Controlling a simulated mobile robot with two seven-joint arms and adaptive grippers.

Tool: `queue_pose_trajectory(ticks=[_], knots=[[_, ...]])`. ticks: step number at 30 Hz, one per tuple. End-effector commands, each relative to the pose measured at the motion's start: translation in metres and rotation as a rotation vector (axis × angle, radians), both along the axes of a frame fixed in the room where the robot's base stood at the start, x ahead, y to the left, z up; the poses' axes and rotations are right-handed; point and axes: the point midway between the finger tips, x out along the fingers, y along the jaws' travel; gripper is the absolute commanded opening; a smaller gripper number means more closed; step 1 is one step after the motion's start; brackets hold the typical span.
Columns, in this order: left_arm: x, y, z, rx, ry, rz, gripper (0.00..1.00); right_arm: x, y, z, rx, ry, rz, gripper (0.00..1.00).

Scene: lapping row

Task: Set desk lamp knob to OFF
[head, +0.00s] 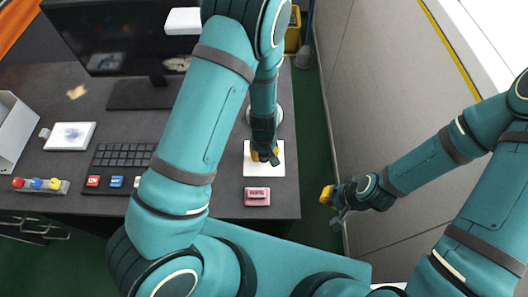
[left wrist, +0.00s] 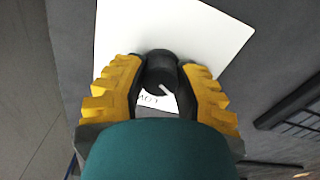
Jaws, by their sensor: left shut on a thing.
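A black round knob (left wrist: 161,66) stands on a white plate (left wrist: 195,25) in the left wrist view. A short white mark on the knob slants towards the lower right of that view. Printed letters (left wrist: 148,99) show beside it, partly covered and not clearly readable. My left gripper (left wrist: 160,88) is shut on the knob, one yellow-padded finger on each side. In the head view the left gripper (head: 265,156) points down over the white plate (head: 252,170) and hides the knob. My right gripper (head: 331,207) hangs empty beyond the desk's right edge; its finger gap is unclear.
On the dark desk (head: 225,204) are a pink block (head: 257,196), a keyboard (head: 120,155), a white box with a blue-grey top (head: 70,136), a row of coloured buttons (head: 38,185) and a monitor (head: 120,40). A grey wall panel (head: 380,90) stands right of the desk.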

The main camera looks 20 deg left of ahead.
Motion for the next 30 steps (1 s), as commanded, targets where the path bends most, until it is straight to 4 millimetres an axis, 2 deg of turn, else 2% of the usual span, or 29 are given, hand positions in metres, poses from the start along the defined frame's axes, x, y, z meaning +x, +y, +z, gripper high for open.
queue_pose_trajectory(ticks=[15,16,18,30], knots=[[0.0004,0.0003,-0.0004,0.000,-0.001,0.019,0.00,0.0004,-0.0001,0.0004,0.000,-0.001,0.000,0.00],[0.0004,0.0003,-0.0004,0.000,-0.001,0.019,0.39,0.0004,-0.0001,0.0005,0.000,-0.001,0.000,0.00],[0.0003,0.0003,-0.0003,0.000,-0.001,0.019,0.64,0.0005,0.0000,0.0005,0.000,-0.001,0.000,0.00],[0.0006,0.0001,0.0045,0.001,-0.002,0.017,0.65,0.0005,0.0000,0.0006,0.000,-0.001,0.000,0.00]])
